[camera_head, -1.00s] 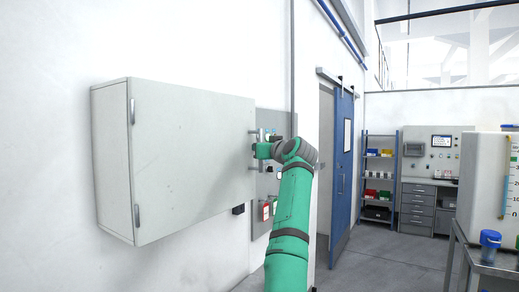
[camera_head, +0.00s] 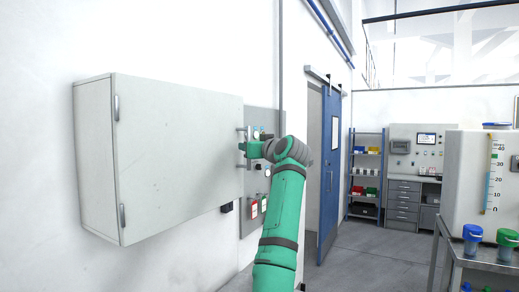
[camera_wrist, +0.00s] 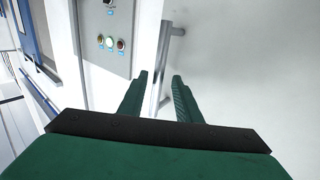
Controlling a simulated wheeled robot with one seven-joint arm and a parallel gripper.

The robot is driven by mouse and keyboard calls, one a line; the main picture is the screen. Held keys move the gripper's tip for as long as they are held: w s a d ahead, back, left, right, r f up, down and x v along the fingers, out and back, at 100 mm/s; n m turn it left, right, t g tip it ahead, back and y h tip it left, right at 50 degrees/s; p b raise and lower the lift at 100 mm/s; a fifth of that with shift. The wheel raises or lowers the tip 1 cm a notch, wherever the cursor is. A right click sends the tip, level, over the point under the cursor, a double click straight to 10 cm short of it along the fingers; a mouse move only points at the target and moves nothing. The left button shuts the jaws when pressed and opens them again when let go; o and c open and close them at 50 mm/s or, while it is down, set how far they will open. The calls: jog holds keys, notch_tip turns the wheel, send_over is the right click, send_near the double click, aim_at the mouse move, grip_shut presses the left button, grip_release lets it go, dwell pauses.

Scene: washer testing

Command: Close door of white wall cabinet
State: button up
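The white wall cabinet (camera_head: 92,160) hangs on the left wall. Its broad door (camera_head: 180,160) has hinges on its left edge and a grey bar handle at its right edge. My gripper (camera_head: 247,148) is at the handle. In the wrist view, the handle (camera_wrist: 171,45) runs between my two green fingertips (camera_wrist: 161,75), with a gap visible on each side. The fingers are apart, around the bar. The door face (camera_wrist: 255,70) fills the right of that view.
A grey control panel (camera_head: 260,208) with buttons is on the wall just right of the cabinet. A blue sliding door (camera_head: 329,170) is beyond it. A metal cart (camera_head: 490,262) with jars and a white tank stands at the right. The floor between is clear.

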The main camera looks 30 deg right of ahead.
jog(key=s, duration=0.8)
jog(key=shift+a, duration=0.3)
